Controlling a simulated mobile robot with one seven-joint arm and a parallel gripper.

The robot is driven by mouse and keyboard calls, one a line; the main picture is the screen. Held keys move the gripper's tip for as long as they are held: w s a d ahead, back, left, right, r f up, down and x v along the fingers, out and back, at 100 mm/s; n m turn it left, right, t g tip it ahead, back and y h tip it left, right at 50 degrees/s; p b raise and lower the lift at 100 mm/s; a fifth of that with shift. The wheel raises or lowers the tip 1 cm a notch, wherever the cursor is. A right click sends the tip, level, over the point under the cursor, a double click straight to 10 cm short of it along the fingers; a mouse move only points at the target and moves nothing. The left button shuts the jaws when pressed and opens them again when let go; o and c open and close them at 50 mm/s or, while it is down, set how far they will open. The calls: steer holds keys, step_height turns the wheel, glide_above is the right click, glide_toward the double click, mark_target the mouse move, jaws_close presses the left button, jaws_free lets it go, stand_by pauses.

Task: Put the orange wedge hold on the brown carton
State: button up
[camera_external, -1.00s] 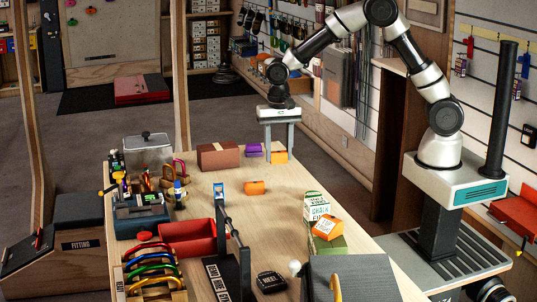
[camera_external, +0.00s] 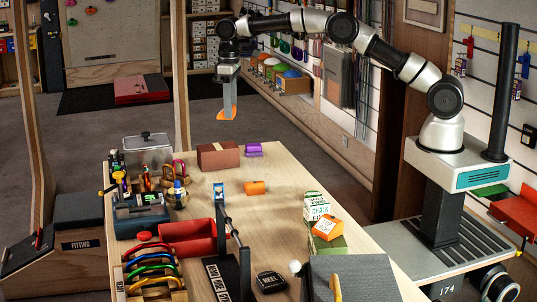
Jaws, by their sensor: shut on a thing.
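My gripper (camera_external: 228,88) is shut on the orange wedge hold (camera_external: 229,111) and holds it high in the air. The wedge hangs below the fingers with its long side upright; part of it is hidden between the fingers. The brown carton (camera_external: 218,157) sits on the far end of the wooden table, closed and with a flat top. In the picture the wedge shows above the carton and slightly right of its middle, with a clear gap between them. How far in depth they are apart I cannot tell.
A purple hold (camera_external: 253,150) lies right of the carton. A small orange piece (camera_external: 255,188) lies nearer on the table (camera_external: 285,190). A clear lidded bin (camera_external: 148,152) stands left of the carton. The table's far right corner is bare.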

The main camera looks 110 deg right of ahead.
steer(key=shift+d, duration=0.4)
steer(key=shift+n, duration=0.3)
step_height(320, 180, down, 10)
steer(key=shift+d+r, duration=0.1)
steer(key=shift+r, duration=0.1)
steer(key=shift+f, duration=0.15)
steer(key=o, duration=1.1)
steer(key=shift+c, duration=0.2)
step_height(320, 180, up, 12)
steer(key=shift+r, duration=0.15)
